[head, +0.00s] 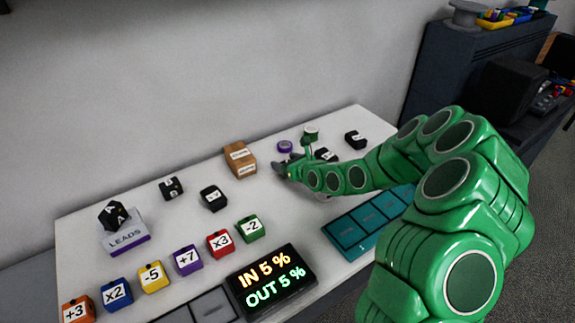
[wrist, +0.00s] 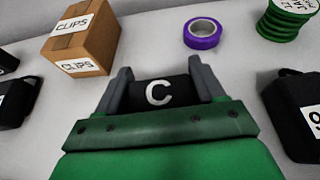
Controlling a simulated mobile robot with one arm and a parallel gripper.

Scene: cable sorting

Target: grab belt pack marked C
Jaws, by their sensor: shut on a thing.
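In the head view my gripper (head: 284,170) is over the white table, right of the cardboard clips box. The pack is hidden there by my green arm, and I cannot tell whether it touches the table.
A cardboard box marked CLIPS (wrist: 82,38), a purple tape roll (wrist: 202,33) and a green spool (wrist: 287,18) stand nearby. Another black pack (wrist: 292,112) is close on the right. Black packs (head: 212,198), coloured blocks (head: 186,260) and a teal tray (head: 343,232) occupy the table (head: 330,130).

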